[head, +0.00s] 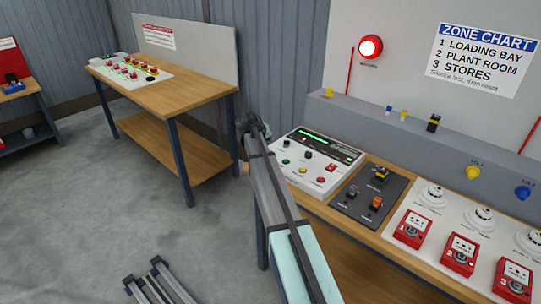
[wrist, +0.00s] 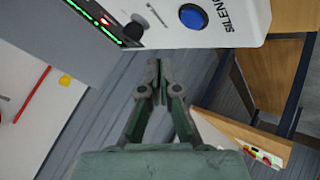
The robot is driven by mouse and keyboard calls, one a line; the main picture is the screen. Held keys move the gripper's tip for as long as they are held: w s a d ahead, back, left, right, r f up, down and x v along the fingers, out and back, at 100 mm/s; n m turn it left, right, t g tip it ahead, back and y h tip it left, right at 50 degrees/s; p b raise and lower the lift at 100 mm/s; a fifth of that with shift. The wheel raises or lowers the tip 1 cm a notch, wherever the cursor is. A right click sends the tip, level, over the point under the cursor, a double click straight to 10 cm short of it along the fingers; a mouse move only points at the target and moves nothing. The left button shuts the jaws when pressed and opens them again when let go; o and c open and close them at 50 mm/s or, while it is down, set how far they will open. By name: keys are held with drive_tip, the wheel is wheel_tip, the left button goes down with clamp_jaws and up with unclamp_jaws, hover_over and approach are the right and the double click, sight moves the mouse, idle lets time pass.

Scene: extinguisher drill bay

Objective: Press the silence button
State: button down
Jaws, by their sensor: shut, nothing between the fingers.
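The silence button is a round blue button (wrist: 193,17) with dark lettering beside it reading "SILEN", cut off by the top edge of the wrist view. It sits on the white face of the alarm panel (head: 316,183), which has a lit green display. In the head view I cannot make out the blue button; my arm covers part of the panel's left side. My gripper (wrist: 156,70) is shut and empty, its fingertips below and left of the button in the wrist view, apart from it. In the head view my gripper (head: 250,122) is at the panel's left end.
A grey switch plate (head: 367,194) and a white board with red call points (head: 411,229) and detectors lie right of the panel. A red lamp (head: 370,47) glows on the wall. A second wooden bench (head: 190,95) stands at the back left. Open floor lies left.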

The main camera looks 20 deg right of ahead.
drive_tip(key=shift+f+b, duration=0.85)
drive_tip(key=shift+f, duration=1)
drive_tip(key=shift+f, duration=0.1)
drive_tip(key=shift+f+b, duration=0.35)
drive_tip(key=shift+b, duration=0.05)
drive_tip(key=shift+f+b, duration=0.35)
drive_tip(key=shift+f, duration=0.1)
idle(0.5)
drive_tip(key=shift+r, duration=0.1)
idle(0.3)
drive_tip(key=shift+r, duration=0.75)
drive_tip(key=shift+r, duration=0.1)
drive_tip(key=shift+r+p, duration=1.05)
drive_tip(key=shift+r, duration=1.4)
